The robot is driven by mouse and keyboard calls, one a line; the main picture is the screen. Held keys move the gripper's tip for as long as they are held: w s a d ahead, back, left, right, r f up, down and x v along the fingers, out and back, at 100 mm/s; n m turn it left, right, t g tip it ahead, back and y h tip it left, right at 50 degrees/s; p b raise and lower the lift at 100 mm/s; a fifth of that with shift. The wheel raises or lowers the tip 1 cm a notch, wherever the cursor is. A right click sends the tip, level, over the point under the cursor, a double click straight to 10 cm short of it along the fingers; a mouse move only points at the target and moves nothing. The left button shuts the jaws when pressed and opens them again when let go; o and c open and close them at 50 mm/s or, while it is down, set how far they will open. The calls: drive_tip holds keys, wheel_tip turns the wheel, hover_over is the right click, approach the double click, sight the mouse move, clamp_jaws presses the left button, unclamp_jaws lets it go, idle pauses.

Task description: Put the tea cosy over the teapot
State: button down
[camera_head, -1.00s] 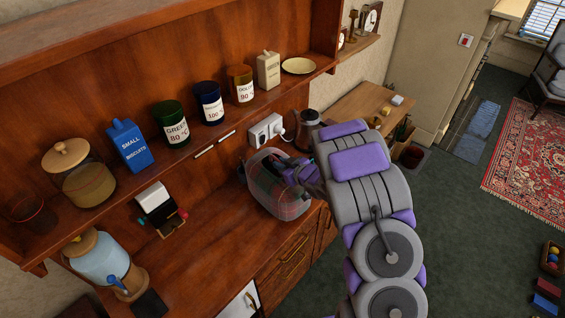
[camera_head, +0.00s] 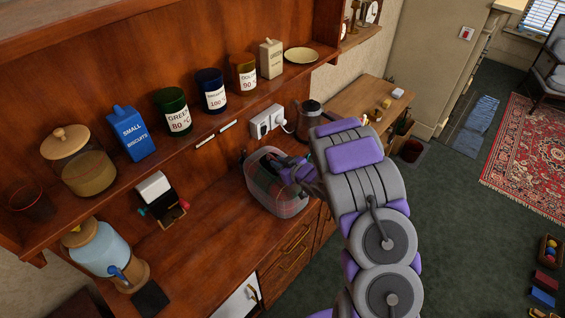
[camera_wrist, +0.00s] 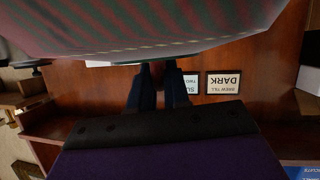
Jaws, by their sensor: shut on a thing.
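The tea cosy (camera_head: 266,194) is a rounded plaid cover in dark green and red, at the right part of the wooden counter in the head view. My gripper (camera_head: 292,166) is shut on its upper part, with the arm coming in from the right. In the wrist view the cosy (camera_wrist: 130,30) fills the top of the picture, and my dark fingers (camera_wrist: 152,80) reach up to it. I see no teapot in either view. The cosy and my arm hide part of the counter, and I cannot tell whether the cosy touches the counter or what is under it.
A kettle (camera_head: 308,120) stands behind the cosy, near a wall socket (camera_head: 267,121). A glass dispenser (camera_head: 99,256) stands on the left. The counter's middle (camera_head: 222,225) is clear.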

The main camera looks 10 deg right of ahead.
drive_tip(key=shift+a, duration=0.3)
drive_tip(key=c, duration=1.3)
unclamp_jaws()
drive_tip(key=shift+a, duration=0.1)
drive_tip(key=shift+o, duration=1.4)
drive_tip(key=shift+d, duration=1.05)
drive_tip(key=shift+s+a+r, duration=0.15)
drive_tip(key=shift+s+a, duration=0.15)
drive_tip(key=shift+a, duration=0.1)
drive_tip(key=shift+d+v, duration=0.25)
drive_tip(key=shift+v, duration=8.15)
drive_tip(key=s+d+r+m+g+h+b, duration=0.4)
drive_tip(key=d+r+h+b, duration=0.1)
drive_tip(key=d+h, duration=0.5)
drive_tip(key=s+a+m+g+y+b, duration=0.1)
drive_tip(key=s+a+g, duration=0.2)
drive_tip(key=s+a, duration=0.3)
drive_tip(key=s+a+g+y+b, duration=0.1)
drive_tip(key=s+a, duration=0.5)
drive_tip(key=s, duration=0.9)
drive_tip(key=s+a+r+m+g+y+b, duration=0.1)
drive_tip(key=s+a+g+b, duration=0.2)
drive_tip(key=s+a+g, duration=0.3)
drive_tip(key=s, duration=0.5)
drive_tip(key=shift+a+m+y, duration=0.3)
drive_tip(key=shift+a+y, duration=0.05)
drive_tip(key=shift+y, duration=0.05)
